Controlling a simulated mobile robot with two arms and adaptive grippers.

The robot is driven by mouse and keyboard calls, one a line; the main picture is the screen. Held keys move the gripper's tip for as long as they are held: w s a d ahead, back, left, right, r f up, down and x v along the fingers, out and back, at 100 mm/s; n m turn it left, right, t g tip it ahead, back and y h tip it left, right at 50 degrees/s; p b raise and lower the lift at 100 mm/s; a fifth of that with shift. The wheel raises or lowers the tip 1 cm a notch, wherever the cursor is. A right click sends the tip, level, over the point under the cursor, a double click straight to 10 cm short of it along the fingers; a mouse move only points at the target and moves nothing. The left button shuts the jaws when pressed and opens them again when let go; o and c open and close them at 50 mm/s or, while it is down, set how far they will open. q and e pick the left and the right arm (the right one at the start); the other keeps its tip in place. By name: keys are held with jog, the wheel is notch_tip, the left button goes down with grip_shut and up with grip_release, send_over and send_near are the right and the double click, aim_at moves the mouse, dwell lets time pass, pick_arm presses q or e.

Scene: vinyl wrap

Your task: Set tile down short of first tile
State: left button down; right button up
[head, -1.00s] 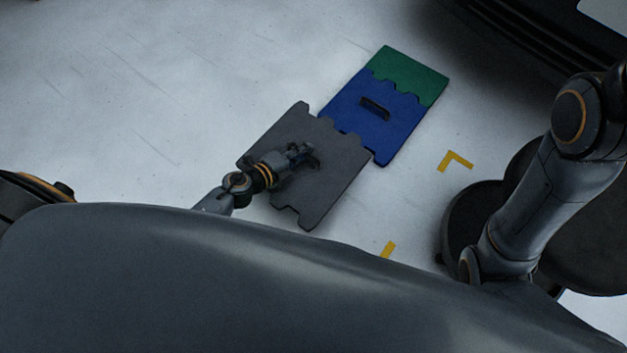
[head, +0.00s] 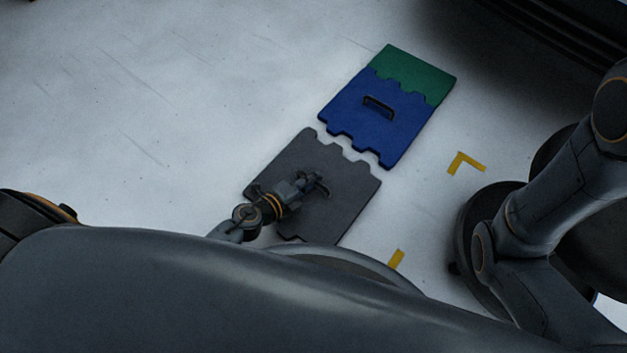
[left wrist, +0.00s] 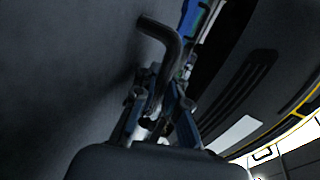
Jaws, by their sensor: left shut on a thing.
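A dark grey tile (head: 345,200) with notched edges lies flat in the head view, short of a blue tile (head: 350,108). A narrow strip of white floor shows between their facing edges. My left gripper (head: 318,186) is over the grey tile's middle, shut on its handle. In the left wrist view the dark bent handle (left wrist: 165,38) rises between the fingers, with the grey tile's face at left. The blue tile has its own black handle and meets a green tile (head: 415,76) along a toothed seam. I cannot tell whether the grey tile touches the floor.
Yellow corner marks (head: 466,163) lie on the white floor right of the tiles. A dark large body (head: 530,40) stands at the upper right. The floor left of the tiles is clear. My right arm's links fill the right side; its gripper is out of sight.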

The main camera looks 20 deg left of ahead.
pick_arm(q)
jog(key=shift+r, duration=0.1)
jog(key=c, duration=1.4)
grip_release()
jog(key=shift+s+a, duration=0.1)
jog(key=shift+s, duration=0.1)
jog(key=p+v, duration=0.2)
jog(key=v, duration=0.8)
jog(key=shift+s+a+r, duration=0.1)
jog(key=shift+s+a, duration=0.05)
jog(key=shift+s, duration=0.1)
jog(key=shift+s+a+r, duration=0.15)
jog(key=shift+s+a, duration=0.05)
jog(key=shift+s, duration=0.2)
